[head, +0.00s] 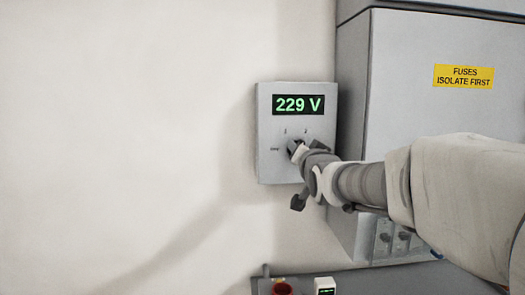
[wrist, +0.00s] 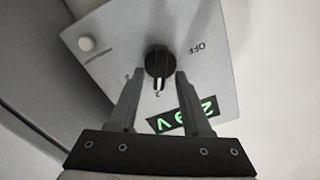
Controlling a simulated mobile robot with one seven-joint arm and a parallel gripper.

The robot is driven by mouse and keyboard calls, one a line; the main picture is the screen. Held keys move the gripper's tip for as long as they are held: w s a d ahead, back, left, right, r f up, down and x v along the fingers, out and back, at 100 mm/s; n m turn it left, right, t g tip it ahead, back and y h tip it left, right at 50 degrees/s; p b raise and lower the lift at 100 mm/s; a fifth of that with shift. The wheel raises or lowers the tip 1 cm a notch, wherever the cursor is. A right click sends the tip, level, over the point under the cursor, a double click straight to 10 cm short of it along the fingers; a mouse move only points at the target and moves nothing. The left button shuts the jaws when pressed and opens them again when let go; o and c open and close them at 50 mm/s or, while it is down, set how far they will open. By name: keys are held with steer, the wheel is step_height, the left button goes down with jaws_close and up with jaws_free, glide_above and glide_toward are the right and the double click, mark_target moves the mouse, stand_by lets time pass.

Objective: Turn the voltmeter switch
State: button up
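The voltmeter panel (head: 267,160) is a grey box on the wall with a green display (head: 298,105) reading 229 V. Its switch is a round black knob (wrist: 157,62), with small position marks around it and an OFF label (wrist: 198,47) at one side. In the wrist view the panel appears turned nearly upside down. My gripper (wrist: 158,74) is open, its two fingers on either side of the knob with small visible gaps. I cannot tell whether the fingertips reach alongside the knob in depth. In the head view my gripper (head: 298,150) hides most of the knob.
A large grey cabinet (head: 430,40) with a yellow fuses label (head: 464,76) stands right of the panel. A grey unit with a red button (head: 283,288) is below. The wall left of the panel is bare. A pale round part (wrist: 87,43) sits on the panel's corner.

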steer(key=s+b, duration=0.1)
steer(key=s, duration=1.6)
steer(key=shift+s, duration=0.2)
steer(key=s+f+n+g+p, duration=0.5)
steer(key=s+f+g, duration=0.7)
steer(key=s+f, duration=0.5)
steer(key=shift+s+a+f+n, duration=0.25)
steer(key=shift+s+n, duration=0.05)
steer(key=shift+n, duration=0.2)
stand_by(2.0)
